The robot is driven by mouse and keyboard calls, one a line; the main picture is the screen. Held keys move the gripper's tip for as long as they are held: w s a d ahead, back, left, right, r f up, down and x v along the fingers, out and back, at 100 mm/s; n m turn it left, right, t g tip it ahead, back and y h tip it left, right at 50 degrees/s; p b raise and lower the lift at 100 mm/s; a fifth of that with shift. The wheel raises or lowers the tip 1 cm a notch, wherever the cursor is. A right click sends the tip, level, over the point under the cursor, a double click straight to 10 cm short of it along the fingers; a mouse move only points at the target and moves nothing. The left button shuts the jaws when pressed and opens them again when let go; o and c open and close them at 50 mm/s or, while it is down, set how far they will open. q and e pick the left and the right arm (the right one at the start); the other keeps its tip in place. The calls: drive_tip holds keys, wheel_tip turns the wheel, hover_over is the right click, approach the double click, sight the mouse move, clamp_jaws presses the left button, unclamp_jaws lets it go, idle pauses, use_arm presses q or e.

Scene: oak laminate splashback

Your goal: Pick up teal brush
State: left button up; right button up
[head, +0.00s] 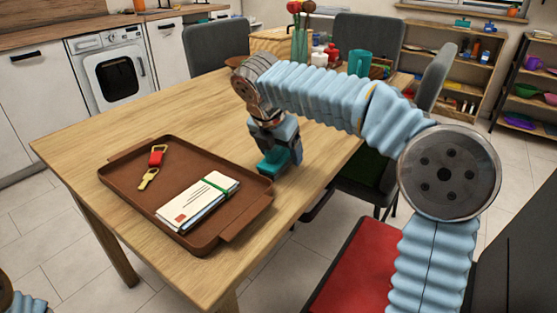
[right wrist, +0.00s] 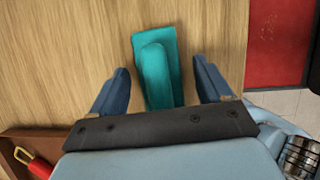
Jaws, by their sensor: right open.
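The teal brush (head: 272,163) lies on the wooden table beside the right edge of the brown tray. In the right wrist view the teal brush (right wrist: 158,72) lies between the two fingers, with gaps on both sides. My right gripper (head: 279,152) is open and pointing down at the brush; it also shows in the right wrist view (right wrist: 160,88). Part of the brush is hidden by the gripper. Only a bit of my left arm shows at the lower left corner of the head view; its gripper is out of frame.
A brown tray (head: 130,199) holds a red-tagged key (head: 150,172) and a banded stack of envelopes (head: 198,200). Cups, a vase and a wicker box (head: 270,42) stand at the table's far end. A red-seated chair (head: 349,270) is close on the right.

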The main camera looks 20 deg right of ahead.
drive_tip(key=shift+f, duration=0.2)
idle(0.7)
drive_tip(key=c, duration=1.1)
